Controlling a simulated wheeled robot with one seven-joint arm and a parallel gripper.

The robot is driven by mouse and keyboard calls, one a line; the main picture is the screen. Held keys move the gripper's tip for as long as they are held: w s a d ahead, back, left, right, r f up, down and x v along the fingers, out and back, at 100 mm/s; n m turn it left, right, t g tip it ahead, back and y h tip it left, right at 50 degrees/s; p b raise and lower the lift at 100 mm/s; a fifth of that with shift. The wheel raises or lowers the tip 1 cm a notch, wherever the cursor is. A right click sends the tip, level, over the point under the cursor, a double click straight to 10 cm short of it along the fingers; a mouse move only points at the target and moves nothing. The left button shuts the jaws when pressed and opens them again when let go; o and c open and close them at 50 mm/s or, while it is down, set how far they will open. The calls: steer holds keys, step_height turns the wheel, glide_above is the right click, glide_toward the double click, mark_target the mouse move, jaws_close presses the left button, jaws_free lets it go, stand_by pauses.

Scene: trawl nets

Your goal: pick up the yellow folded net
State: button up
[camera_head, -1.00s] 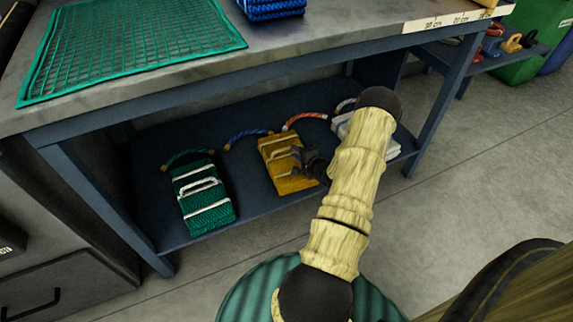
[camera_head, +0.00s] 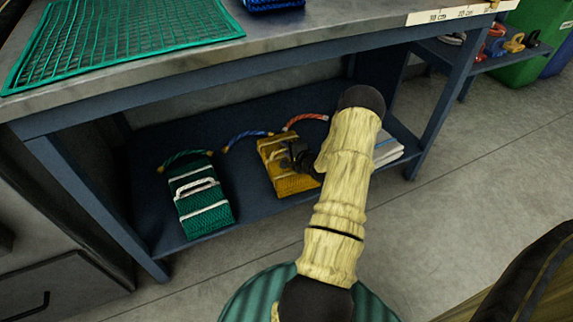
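The yellow folded net (camera_head: 287,183) lies on the blue lower shelf under the bench, with pale straps across it and a light handle loop on top. My gripper (camera_head: 296,157), small and black, is at the upper right part of the yellow net and covers some of it. My arm reaches in from the front and hides the net's right side. The fingers are too small and dark to tell whether they are open or shut, or whether they touch the handle.
A green folded net (camera_head: 204,212) with white straps lies left of the yellow one. A whitish folded net (camera_head: 387,150) lies to the right, partly behind my arm. The bench top (camera_head: 165,62) overhangs the shelf (camera_head: 150,185). A bench leg (camera_head: 440,115) stands at right.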

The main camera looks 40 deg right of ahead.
stand_by(0.4)
jaws_close()
steer(key=shift+s+d, duration=0.1)
steer(key=shift+d, duration=0.05)
stand_by(0.4)
steer(key=shift+a, duration=0.2)
stand_by(0.4)
steer(key=shift+r, duration=0.1)
